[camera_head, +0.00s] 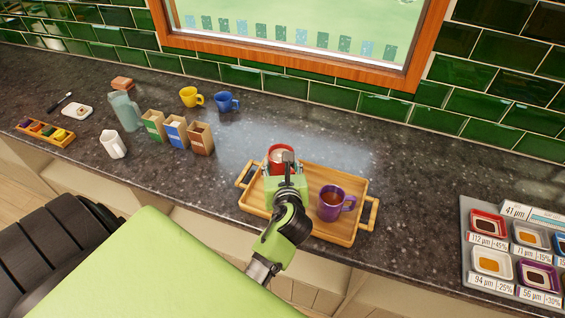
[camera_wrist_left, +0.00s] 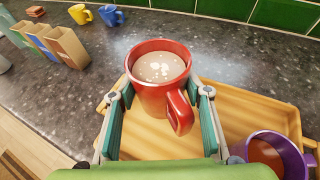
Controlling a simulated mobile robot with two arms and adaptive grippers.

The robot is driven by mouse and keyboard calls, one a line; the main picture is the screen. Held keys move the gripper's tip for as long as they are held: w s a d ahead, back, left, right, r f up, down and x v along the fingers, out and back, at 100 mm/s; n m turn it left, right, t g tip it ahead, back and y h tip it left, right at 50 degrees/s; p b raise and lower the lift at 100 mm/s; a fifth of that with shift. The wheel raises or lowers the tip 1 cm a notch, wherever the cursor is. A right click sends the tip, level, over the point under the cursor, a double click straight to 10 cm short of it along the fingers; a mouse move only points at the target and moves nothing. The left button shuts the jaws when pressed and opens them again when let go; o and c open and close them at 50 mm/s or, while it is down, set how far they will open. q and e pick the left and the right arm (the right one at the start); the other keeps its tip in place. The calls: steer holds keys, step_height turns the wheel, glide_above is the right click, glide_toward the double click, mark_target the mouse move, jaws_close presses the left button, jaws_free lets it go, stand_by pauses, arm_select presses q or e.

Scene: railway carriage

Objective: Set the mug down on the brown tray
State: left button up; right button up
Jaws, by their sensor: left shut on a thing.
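A red mug (camera_head: 281,152) with a pale, foamy drink sits between the fingers of my left gripper (camera_head: 286,165). In the left wrist view the red mug (camera_wrist_left: 160,80) is upright, with a finger on each side and its handle toward the camera. It is over the left back part of the brown wooden tray (camera_head: 336,234), which also shows in the left wrist view (camera_wrist_left: 235,98). Its base is hidden, so I cannot tell whether it touches the tray. A purple mug (camera_head: 331,203) of brown drink stands on the tray's right side. My right gripper is out of view.
A yellow mug (camera_head: 190,97) and blue mug (camera_head: 227,102) stand behind on the dark counter. Paper bags (camera_head: 175,132), a glass jug (camera_head: 125,111) and a white jug (camera_head: 113,144) are left. A sample board (camera_head: 510,250) lies right. The counter between tray and board is clear.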

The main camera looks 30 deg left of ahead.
mark_target(281, 173)
arm_select(q)
steer(key=shift+w+a, duration=0.1)
steer(key=shift+r+p, duration=0.3)
steer(key=shift+p, duration=0.45)
step_height(281, 173, down, 4)
steer(key=shift+f+b, duration=0.25)
steer(key=shift+b, duration=1)
steer(key=shift+f+b, duration=0.3)
steer(key=shift+f, duration=0.9)
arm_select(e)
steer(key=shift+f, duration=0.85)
arm_select(q)
steer(key=shift+f, duration=0.2)
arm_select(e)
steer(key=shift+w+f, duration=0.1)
arm_select(q)
steer(key=o, duration=1.6)
steer(key=shift+s+f, duration=0.15)
steer(key=shift+s, duration=0.05)
steer(key=v, duration=1.2)
